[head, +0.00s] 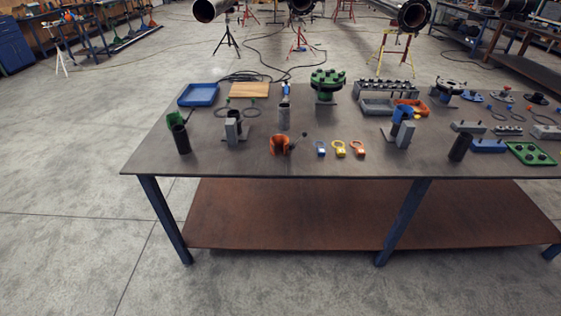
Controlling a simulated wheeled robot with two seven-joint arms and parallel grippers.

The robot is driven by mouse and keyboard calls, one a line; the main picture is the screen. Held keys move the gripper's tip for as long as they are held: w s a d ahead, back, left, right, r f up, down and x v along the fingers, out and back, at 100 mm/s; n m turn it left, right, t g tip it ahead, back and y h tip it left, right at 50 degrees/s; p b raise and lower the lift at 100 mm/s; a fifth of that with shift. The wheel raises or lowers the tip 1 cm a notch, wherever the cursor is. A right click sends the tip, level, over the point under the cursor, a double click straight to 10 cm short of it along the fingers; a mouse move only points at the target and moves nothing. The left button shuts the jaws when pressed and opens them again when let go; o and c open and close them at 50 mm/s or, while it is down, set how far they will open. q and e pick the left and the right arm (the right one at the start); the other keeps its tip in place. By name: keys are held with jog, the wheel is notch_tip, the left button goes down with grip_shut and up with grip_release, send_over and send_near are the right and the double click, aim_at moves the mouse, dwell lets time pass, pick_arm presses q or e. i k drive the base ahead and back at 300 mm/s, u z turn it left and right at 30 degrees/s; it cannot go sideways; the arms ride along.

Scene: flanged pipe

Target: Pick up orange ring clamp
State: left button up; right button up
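An orange, open-topped curved piece (279,146), which looks like the ring clamp, stands near the front edge of the table (225,160), left of its middle. A small dark knob or bolt shows close to its right side; I cannot tell whether it is attached. Another orange curved part (418,104) lies farther back on the right, partly hidden behind a blue piece (403,114) on a grey block. Neither of my grippers is in view.
Small blue, yellow and orange tags (340,149) lie right of the orange piece. A grey cylinder (284,117) stands behind it, and a grey block (232,132) stands to its left. A dark pipe (181,139) is farther left. The table's front strip is mostly clear.

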aim_at(279, 139)
jog(key=z, duration=1.15)
jog(key=i, duration=0.85)
jog(key=z, duration=0.45)
jog(key=i, duration=0.8)
jog(key=u, duration=1.05)
jog(key=i, duration=0.5)
jog(key=u, duration=0.55)
